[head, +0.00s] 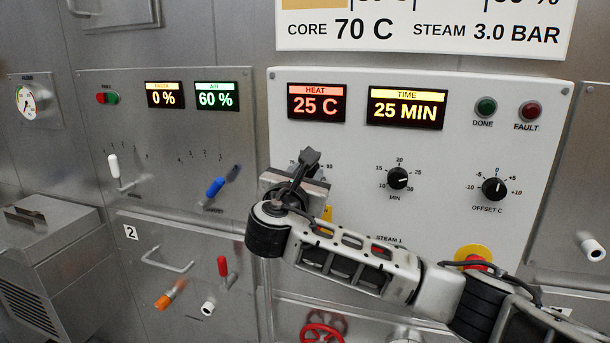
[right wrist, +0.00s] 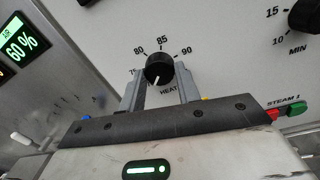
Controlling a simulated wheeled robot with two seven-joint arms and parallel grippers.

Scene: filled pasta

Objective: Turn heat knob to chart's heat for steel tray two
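The heat knob, black and round with a white pointer line, shows in the right wrist view (right wrist: 159,67). Its pointer aims down and slightly left, away from the 80, 85 and 90 marks above. My right gripper (head: 308,160) is at this knob and mostly hides it in the head view. In the right wrist view its two fingers (right wrist: 160,72) stand either side of the knob; I cannot tell whether they touch it. The heat display (head: 317,103) reads 25 C. The chart (head: 425,35) is cut off at the top; only its lowest lines show. My left gripper is out of view.
The time display (head: 406,108) reads 25 MIN. The minute knob (head: 397,178) and offset knob (head: 493,189) sit right of the heat knob. A red button on yellow (head: 474,256) is lower right. White (head: 114,166) and blue (head: 215,187) levers are left.

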